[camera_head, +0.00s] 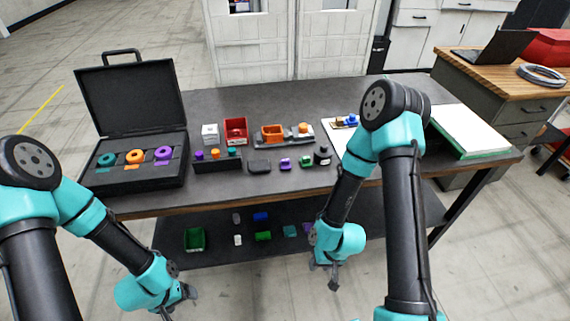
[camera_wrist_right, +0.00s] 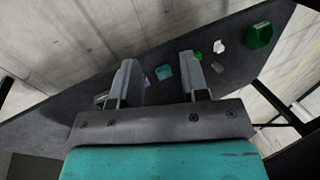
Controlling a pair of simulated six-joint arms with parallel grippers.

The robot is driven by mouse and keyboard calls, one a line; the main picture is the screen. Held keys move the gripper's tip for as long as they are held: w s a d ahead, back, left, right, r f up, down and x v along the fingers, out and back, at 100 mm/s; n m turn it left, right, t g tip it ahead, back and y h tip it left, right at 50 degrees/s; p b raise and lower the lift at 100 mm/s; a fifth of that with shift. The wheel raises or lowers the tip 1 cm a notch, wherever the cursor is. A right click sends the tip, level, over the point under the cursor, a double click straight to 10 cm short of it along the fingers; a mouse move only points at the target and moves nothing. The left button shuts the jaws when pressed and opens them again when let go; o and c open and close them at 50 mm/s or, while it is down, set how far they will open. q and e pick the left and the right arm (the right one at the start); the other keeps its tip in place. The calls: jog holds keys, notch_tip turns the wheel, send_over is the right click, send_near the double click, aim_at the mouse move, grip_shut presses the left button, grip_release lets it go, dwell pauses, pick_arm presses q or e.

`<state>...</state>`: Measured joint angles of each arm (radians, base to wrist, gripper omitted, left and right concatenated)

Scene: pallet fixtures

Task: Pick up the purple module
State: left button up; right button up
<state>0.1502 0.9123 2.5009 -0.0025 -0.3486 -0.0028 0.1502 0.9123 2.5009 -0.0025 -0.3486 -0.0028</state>
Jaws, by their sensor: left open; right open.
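A small purple module (camera_head: 285,165) sits on the table top near its front edge, beside a green one. Another purple piece (camera_head: 309,226) lies on the lower shelf, partly behind my right arm; a purple piece (camera_wrist_right: 147,82) also shows between the fingers in the right wrist view, beyond them. I cannot tell which the task means. My right gripper (camera_head: 327,274) is open and empty in front of the table, below the top; its spread fingers show in the right wrist view (camera_wrist_right: 158,62). My left gripper (camera_head: 182,297) is open and empty at the lower left, away from the table.
An open black case (camera_head: 147,180) holds teal, orange and purple rings. Red (camera_head: 236,129) and orange bins stand mid-table, with a dark rack of pegs (camera_head: 218,166) in front. The lower shelf (camera_head: 215,257) bears a green bin and several small blocks. The table edge overhangs that shelf.

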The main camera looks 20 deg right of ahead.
jog(key=o, duration=0.6)
